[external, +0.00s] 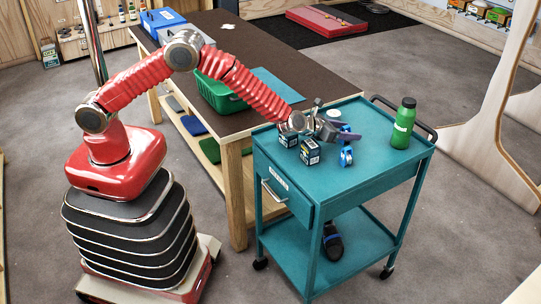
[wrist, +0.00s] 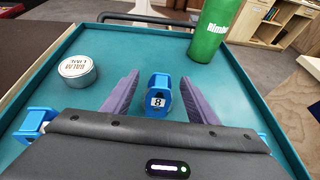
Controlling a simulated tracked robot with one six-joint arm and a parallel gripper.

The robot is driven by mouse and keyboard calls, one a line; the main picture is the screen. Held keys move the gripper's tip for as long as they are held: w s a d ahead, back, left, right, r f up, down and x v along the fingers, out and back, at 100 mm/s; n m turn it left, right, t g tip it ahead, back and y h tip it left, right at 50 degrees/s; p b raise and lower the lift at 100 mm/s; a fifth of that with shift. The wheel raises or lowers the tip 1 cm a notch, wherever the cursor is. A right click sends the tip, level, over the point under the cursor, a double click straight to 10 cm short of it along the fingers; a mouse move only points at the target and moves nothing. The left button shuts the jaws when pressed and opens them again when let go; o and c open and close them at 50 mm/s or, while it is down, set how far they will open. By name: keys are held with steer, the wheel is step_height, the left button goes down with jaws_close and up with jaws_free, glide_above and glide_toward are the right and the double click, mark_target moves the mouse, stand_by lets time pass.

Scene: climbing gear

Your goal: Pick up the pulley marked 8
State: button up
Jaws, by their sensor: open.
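The blue pulley marked 8 (wrist: 158,97) stands on the teal cart top (wrist: 158,48), between the two purple fingers of my gripper (wrist: 160,95) in the wrist view. My gripper is open, with a gap on each side of the pulley. In the external view my gripper (external: 334,131) is over the cart top, and blue pulley parts (external: 346,156) show by it. Another blue piece (wrist: 33,124) is partly hidden at the left behind my gripper's body in the wrist view, and a bit of blue shows at the right.
A round tin of balm (wrist: 76,70) stands left of my fingers. A green bottle (wrist: 214,28) stands at the far right of the cart top. Small dark boxes (external: 310,152) stand beside my wrist. The cart's raised rim and handle (external: 404,117) bound the space.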

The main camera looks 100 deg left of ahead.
steer(key=shift+x, duration=1.5)
steer(key=shift+r, duration=0.1)
steer(key=shift+c, duration=0.4)
steer(key=c, duration=1.1)
